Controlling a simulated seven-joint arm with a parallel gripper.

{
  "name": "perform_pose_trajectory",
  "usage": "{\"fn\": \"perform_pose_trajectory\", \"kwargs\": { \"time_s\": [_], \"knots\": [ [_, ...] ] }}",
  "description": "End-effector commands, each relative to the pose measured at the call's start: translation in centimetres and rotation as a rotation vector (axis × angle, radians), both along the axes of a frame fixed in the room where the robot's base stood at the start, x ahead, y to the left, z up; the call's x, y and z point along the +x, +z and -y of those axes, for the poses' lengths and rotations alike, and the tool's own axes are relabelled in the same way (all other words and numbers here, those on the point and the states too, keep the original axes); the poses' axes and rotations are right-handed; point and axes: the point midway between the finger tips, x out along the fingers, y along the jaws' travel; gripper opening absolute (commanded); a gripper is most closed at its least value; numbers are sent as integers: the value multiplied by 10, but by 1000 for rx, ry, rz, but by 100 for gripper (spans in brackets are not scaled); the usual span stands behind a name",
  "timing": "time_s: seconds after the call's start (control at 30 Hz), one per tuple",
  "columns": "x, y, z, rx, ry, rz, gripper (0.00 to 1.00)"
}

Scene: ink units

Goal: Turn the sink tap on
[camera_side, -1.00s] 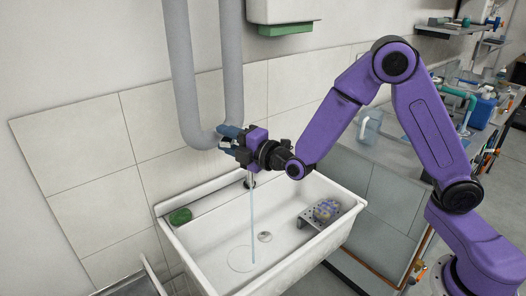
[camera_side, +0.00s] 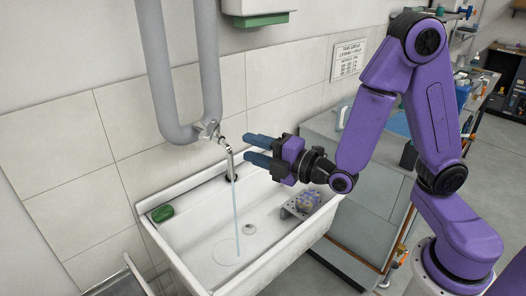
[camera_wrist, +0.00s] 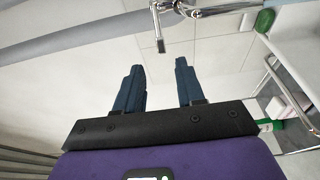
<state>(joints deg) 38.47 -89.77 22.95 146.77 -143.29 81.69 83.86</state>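The sink tap (camera_side: 222,139) is a metal fitting on the grey pipe, and a thin stream of water (camera_side: 237,215) runs from its spout into the white sink (camera_side: 179,246). The tap also shows at the top of the wrist view (camera_wrist: 185,10). My gripper (camera_side: 258,150) is to the right of the tap, apart from it. In the wrist view its two blue fingers (camera_wrist: 158,85) are spread with nothing between them.
A green soap piece (camera_side: 162,213) lies on the sink's left ledge. A perforated metal rack (camera_side: 300,205) with small items sits at the sink's right side. The grey pipe (camera_side: 160,80) hangs on the wall. A dispenser (camera_side: 258,10) is above.

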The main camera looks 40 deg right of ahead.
Motion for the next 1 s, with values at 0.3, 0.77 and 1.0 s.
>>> {"fn": "perform_pose_trajectory", "kwargs": {
  "time_s": [0.3, 0.77, 1.0],
  "knots": [
    [-16, 0, 4, 0, 0, 0, 38],
    [-19, 0, 5, 0, 0, 0, 48],
    [15, 27, 1, 106, -135, 78, 51]
  ]
}}
